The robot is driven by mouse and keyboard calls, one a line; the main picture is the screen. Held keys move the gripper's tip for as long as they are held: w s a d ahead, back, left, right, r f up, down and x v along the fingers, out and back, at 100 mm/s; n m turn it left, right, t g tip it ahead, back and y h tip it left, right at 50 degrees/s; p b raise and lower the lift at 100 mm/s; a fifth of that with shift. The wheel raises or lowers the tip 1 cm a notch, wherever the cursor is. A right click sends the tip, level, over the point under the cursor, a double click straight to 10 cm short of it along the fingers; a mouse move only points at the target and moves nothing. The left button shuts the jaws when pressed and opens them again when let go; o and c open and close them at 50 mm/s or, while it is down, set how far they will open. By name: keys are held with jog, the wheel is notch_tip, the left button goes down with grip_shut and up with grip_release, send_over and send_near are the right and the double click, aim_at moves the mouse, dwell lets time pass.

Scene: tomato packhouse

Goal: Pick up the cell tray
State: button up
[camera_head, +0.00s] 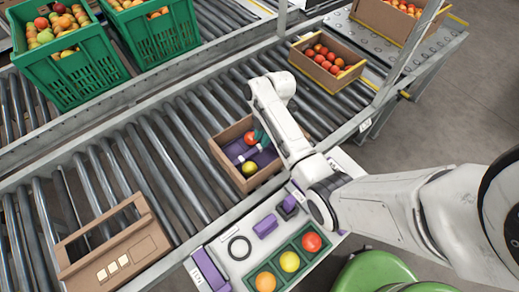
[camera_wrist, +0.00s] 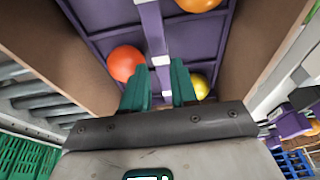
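The purple cell tray (camera_wrist: 108,28) lies inside a cardboard box (camera_head: 217,154) on the roller conveyor. Its dividers form cells, and a raised purple bar with pale blocks runs along its middle. Red, orange and yellow tomatoes sit in the cells. In the head view the tray (camera_head: 237,151) is partly hidden by my arm. My gripper (camera_wrist: 159,64) is over the tray, its green fingers apart on either side of the middle bar. I cannot tell whether they touch it.
The box walls (camera_wrist: 60,45) rise close on both sides of my gripper. A bench with a green tray (camera_head: 275,264) of tomatoes is at the front. An open cardboard carton (camera_head: 115,250) is at left, a tomato box (camera_head: 327,82) at upper right, green crates (camera_head: 75,75) behind.

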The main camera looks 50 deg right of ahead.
aim_at(259, 149)
jog(key=shift+x, duration=1.85)
jog(key=shift+c, duration=0.4)
grip_shut()
